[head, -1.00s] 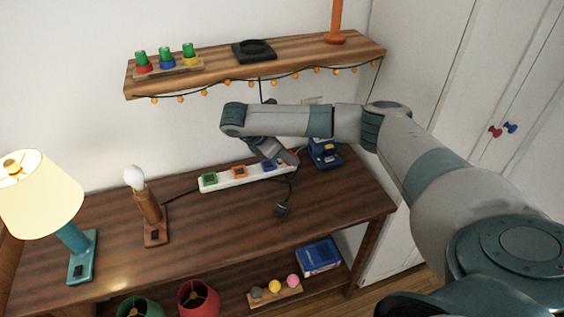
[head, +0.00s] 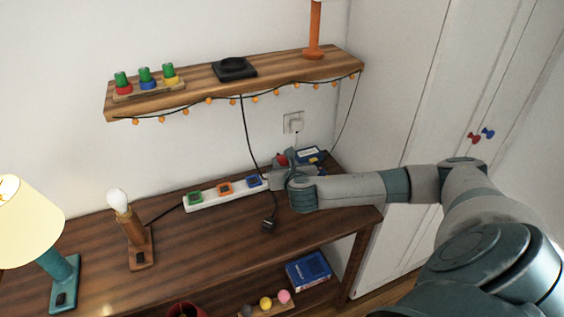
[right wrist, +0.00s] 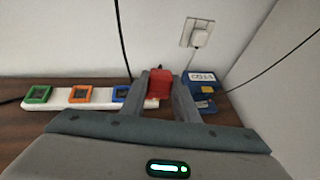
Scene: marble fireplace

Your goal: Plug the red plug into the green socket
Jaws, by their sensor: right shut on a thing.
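The white power strip (head: 209,200) lies on the wooden table and carries a green socket (head: 194,199), an orange socket (head: 224,188) and a blue socket (head: 254,181). The green socket (right wrist: 39,93) is at the far left in the right wrist view. My right gripper (head: 282,165) is near the strip's right end, shut on the red plug (right wrist: 160,83), which sits between the two fingers. In the head view the plug (head: 282,160) is mostly hidden by the gripper. I cannot tell whether the plug touches the table. My left gripper is not in view.
A black plug (head: 267,226) on a cord lies in front of the strip. A lamp with a bare bulb (head: 131,230) stands to the left. A blue device (head: 309,155) is behind my right gripper. A wall outlet (head: 293,122) and a shelf (head: 190,86) are above.

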